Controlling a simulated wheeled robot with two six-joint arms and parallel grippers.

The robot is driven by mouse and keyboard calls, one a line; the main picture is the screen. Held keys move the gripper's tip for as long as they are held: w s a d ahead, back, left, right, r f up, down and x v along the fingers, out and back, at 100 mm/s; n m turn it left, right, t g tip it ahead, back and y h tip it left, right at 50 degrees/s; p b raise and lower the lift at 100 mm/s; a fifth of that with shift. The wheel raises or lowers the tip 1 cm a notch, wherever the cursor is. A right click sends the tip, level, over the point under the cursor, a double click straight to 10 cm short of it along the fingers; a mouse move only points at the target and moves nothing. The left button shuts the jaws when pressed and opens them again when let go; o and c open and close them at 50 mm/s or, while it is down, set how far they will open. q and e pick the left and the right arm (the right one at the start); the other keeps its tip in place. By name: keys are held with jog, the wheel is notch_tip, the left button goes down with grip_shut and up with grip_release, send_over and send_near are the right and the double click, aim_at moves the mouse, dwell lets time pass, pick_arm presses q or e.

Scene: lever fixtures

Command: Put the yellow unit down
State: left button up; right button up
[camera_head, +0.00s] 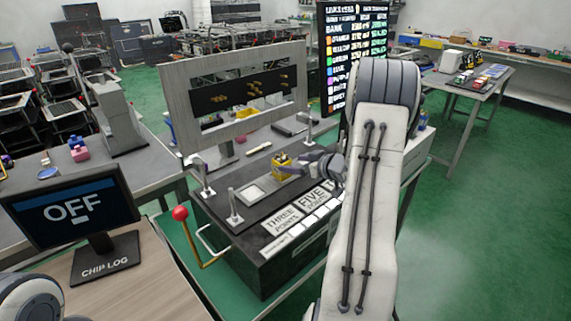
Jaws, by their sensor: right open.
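The yellow unit (279,173) is a small yellow block with dark parts on top. It sits at the dark top of the fixture (228,216), just behind a pale square pad (262,184). My right gripper (293,163) reaches in from the right at the unit, its jaws open. One finger overlaps the unit in the picture, and whether it touches is too small to tell. The unit's right side is partly hidden by the gripper. My left gripper is out of view; only part of my left arm shows at the bottom left corner.
A lever with a red knob (180,213) stands at the fixture's front left. Short metal posts (234,207) rise from its top, and a framed panel (240,90) stands behind. An OFF monitor (72,212) is at left. A tall score board (353,40) stands behind my right arm.

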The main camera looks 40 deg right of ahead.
jog(key=shift+v, duration=2.75)
